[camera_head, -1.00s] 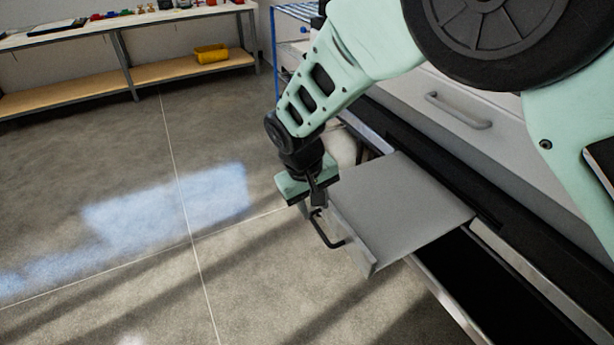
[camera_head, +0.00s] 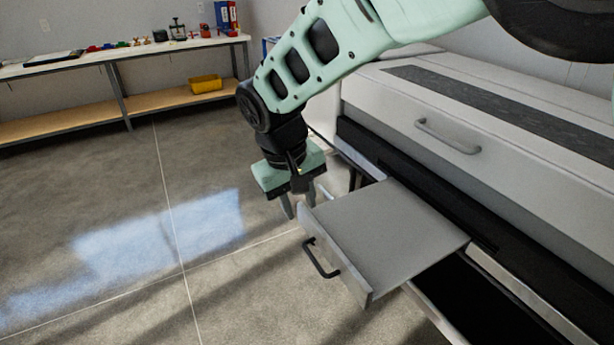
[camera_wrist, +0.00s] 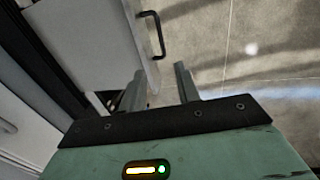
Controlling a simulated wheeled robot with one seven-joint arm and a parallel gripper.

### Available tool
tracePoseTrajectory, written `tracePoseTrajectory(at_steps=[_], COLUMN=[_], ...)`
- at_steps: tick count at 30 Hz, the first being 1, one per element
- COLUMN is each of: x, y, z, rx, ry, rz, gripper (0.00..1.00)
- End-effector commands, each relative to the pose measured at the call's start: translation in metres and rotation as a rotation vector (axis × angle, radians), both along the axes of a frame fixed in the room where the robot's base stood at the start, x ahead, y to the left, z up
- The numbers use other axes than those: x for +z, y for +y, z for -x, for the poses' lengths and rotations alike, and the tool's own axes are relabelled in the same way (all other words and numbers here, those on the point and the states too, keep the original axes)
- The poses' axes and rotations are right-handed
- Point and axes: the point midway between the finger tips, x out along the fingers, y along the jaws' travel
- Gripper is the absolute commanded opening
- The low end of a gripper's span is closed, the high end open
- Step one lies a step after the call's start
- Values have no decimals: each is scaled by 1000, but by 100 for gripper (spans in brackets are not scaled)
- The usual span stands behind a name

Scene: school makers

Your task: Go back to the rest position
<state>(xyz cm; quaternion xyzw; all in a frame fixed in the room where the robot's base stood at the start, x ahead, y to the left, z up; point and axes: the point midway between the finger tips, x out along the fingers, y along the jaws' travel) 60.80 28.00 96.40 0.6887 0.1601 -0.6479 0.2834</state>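My gripper (camera_head: 299,207) hangs at the end of my arm, pointing down, just left of and above the front of a pulled-out grey drawer (camera_head: 392,232). Its two fingers are apart with nothing between them. The drawer's black handle (camera_head: 319,259) is clear of the fingers. In the wrist view, my gripper (camera_wrist: 160,82) also shows its fingers apart, with the handle (camera_wrist: 153,34) beyond them and the drawer (camera_wrist: 92,42) to the left.
The white cabinet (camera_head: 400,108) with a second handle (camera_head: 447,137) stands on the right. A workbench (camera_head: 60,65) with small items and a yellow bin (camera_head: 205,84) stands far back left. The grey floor (camera_head: 90,180) between is clear.

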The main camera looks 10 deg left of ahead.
Motion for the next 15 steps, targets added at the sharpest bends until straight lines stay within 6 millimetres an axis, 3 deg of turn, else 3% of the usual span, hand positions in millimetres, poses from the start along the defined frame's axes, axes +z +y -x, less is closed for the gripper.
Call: tracePoseTrajectory(at_steps=[4,8,11,15], x=[2,18,36,58], y=[-3,-29,-60,-107], z=[1,18,46,98], rx=[-3,-15,-19,-7], ry=[6,52,100,140], rz=[-6,-54,-111,-183], gripper=[32,32,32,32])
